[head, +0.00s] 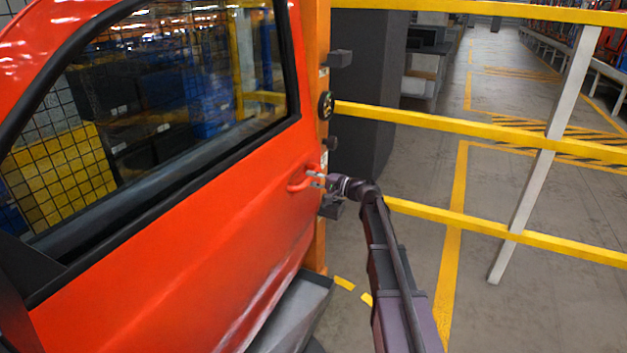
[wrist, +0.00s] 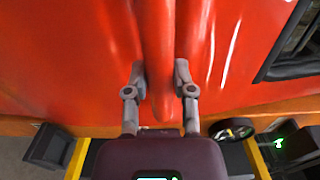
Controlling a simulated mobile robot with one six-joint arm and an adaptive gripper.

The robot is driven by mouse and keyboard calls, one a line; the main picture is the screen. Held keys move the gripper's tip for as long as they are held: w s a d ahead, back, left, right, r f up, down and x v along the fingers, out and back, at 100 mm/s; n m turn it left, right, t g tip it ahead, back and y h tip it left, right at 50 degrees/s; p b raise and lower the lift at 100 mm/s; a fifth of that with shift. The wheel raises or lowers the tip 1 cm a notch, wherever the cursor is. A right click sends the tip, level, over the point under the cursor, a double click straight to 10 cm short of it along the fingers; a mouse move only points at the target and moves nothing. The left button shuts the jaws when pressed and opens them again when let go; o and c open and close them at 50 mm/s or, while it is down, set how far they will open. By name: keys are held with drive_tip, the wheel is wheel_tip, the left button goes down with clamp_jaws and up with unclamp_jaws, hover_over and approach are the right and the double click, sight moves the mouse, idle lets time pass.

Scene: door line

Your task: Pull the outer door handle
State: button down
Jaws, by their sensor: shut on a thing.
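The red car door (head: 190,240) fills the left half of the head view, with a dark-framed window in its upper part. Its red outer handle (head: 297,184) is near the door's right edge. My gripper (head: 316,179) reaches it from the right. In the wrist view the handle (wrist: 158,55) runs down the middle as a red bar, and my gripper (wrist: 158,75) has one grey finger on each side of it, shut on it. The exact contact of the fingertips is hard to see.
An orange post (head: 317,60) with dark brackets stands along the door's right edge. Yellow rails (head: 450,125) with a grey slanted post (head: 545,160) cross the right side. A grey ledge (head: 292,312) lies below the door. Open floor shows beyond the rails.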

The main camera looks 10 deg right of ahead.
drive_tip(key=shift+v, duration=1.2)
idle(1.0)
drive_tip(key=shift+w+a, duration=0.35)
drive_tip(key=shift+a, duration=0.15)
idle(0.5)
unclamp_jaws()
idle(0.5)
drive_tip(key=shift+s+d, duration=0.1)
drive_tip(key=v, duration=0.8)
drive_tip(key=shift+s+d, duration=0.2)
drive_tip(key=shift+d, duration=0.1)
idle(0.5)
drive_tip(key=shift+a, duration=0.1)
